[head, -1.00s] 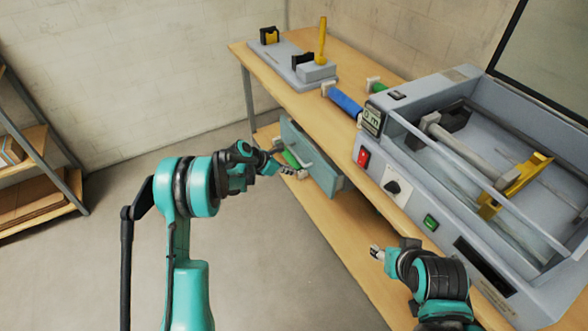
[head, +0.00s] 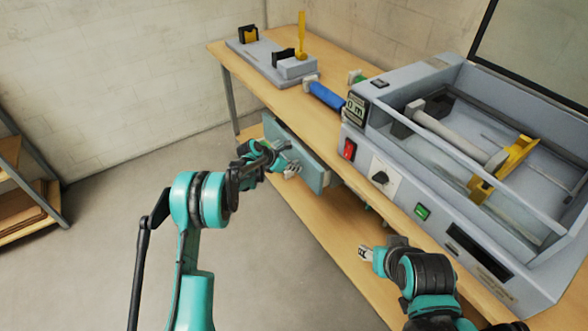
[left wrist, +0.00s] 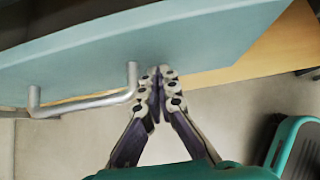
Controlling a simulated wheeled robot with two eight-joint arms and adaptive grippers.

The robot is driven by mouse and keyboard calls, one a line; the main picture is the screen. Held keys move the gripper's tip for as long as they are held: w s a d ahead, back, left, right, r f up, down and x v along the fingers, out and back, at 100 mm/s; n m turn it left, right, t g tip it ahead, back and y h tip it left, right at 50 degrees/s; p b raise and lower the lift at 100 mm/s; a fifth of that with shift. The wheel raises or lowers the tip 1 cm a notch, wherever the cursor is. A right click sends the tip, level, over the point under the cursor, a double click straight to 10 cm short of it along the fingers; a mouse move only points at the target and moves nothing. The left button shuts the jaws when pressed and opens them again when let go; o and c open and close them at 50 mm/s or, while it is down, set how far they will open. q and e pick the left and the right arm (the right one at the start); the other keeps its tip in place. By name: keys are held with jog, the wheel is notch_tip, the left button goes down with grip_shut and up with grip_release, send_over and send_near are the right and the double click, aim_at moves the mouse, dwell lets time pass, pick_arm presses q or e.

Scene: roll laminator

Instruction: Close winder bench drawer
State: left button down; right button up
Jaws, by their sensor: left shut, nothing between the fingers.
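The winder bench drawer (head: 312,168) has a grey-teal front and sits under the wooden bench top, left of the laminator. In the head view my left arm hides part of it, and how far it stands out is hard to tell. In the left wrist view the drawer front (left wrist: 200,40) fills the top, with a silver bar handle (left wrist: 85,104) at its lower left. My left gripper (head: 292,170) is shut and empty. Its fingertips (left wrist: 160,72) are close by the handle's right post; contact is unclear. My right gripper (head: 366,253) is in front of the laminator, its jaws too small to read.
The grey laminator (head: 415,205) stands on the bench (head: 235,58). A blue-handled roller (head: 327,96) and a grey fixture with a yellow post (head: 301,40) are farther back. A lower shelf (head: 325,222) runs beneath. Shelving (head: 30,200) stands left; floor between is clear.

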aim_at(302, 160)
pick_arm(q)
jog(key=shift+d, duration=0.1)
jog(key=w+d, duration=0.1)
jog(key=d, duration=0.1)
jog(key=w+d, duration=0.1)
jog(key=w, duration=0.1)
jog(key=shift+d, duration=0.4)
jog(key=shift+r, duration=0.1)
pick_arm(e)
jog(key=shift+a, duration=0.1)
